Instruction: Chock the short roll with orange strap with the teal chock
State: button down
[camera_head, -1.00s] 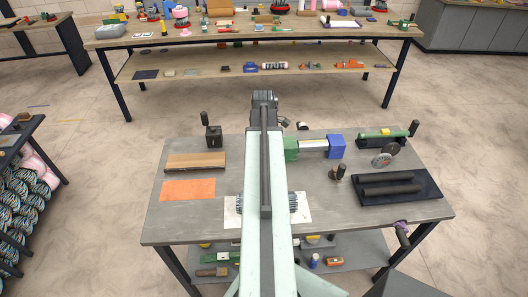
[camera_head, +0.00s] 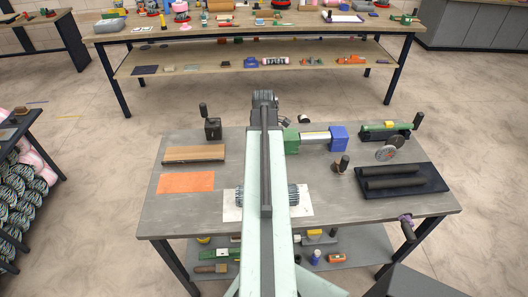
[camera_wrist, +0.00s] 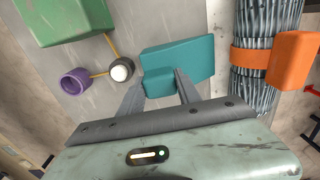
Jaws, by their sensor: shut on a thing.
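My gripper (camera_wrist: 160,88) is shut on the teal chock (camera_wrist: 180,60), a block with a sloped wide part, in the wrist view. The roll (camera_wrist: 268,18) of grey-and-dark striped mesh stands out to the right, with an orange strap (camera_wrist: 250,57) around it. A narrow gap shows between the chock's right side and the roll. An orange block (camera_wrist: 295,60) is against the roll's far side. In the head view my gripper (camera_head: 263,95) is at the far end of my arm, and the chock is hidden there. Striped mesh (camera_head: 293,195) shows on both sides of my arm.
In the wrist view a green block (camera_wrist: 65,18), a purple cup (camera_wrist: 75,81) and a white-topped knob (camera_wrist: 121,70) lie left of the chock. In the head view the near table holds a wooden block (camera_head: 194,154), an orange sheet (camera_head: 186,182) and a dark tray (camera_head: 425,183).

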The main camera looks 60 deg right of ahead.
jog(key=c, duration=0.8)
grip_release()
jog(key=shift+o, duration=0.2)
notch_tip(320, 180, up, 8)
jog(key=p, duration=0.8)
jog(key=shift+f, duration=0.15)
